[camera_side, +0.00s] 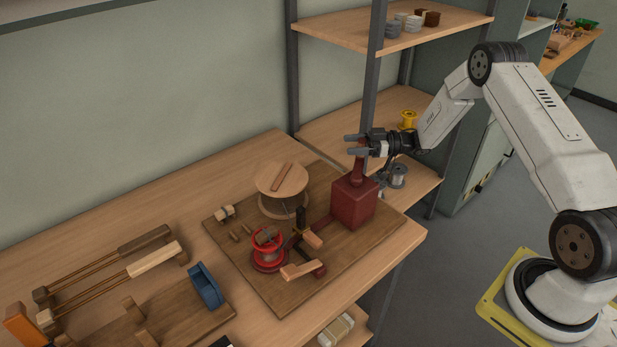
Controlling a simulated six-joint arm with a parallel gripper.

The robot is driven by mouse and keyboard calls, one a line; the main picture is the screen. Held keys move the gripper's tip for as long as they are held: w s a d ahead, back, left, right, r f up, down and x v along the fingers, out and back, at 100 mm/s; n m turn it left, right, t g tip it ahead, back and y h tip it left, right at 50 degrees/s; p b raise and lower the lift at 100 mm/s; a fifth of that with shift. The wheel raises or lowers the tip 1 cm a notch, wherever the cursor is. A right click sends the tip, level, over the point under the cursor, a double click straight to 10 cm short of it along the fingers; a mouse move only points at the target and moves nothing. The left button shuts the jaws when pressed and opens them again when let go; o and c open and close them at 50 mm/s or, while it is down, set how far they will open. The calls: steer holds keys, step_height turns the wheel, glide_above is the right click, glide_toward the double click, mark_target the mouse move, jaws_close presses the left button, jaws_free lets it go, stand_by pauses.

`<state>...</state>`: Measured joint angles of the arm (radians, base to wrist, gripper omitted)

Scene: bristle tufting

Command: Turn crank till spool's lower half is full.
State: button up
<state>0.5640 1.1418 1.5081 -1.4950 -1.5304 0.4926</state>
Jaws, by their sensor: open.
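A red spool (267,246) stands upright on a dark wooden board (290,296). How much is wound on its lower half is too small to tell. Right of it is a small mechanism with a black upright (300,220) and a pale wooden handle (302,269); this looks like the crank, but I cannot be sure. A dark red block (353,201) with a post on top stands at the board's right. My gripper (349,145) is open beside the top of that post, well above and right of the spool. I cannot tell whether its fingers straddle the post.
A round wooden disc (278,180) on a stand is behind the spool. A blue clamp-like piece (206,286) and wooden frames (113,268) lie to the left. A shelf upright (370,75) rises behind my gripper. A yellow spool (408,119) sits on the shelf.

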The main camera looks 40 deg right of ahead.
steer(key=shift+v, duration=3.8)
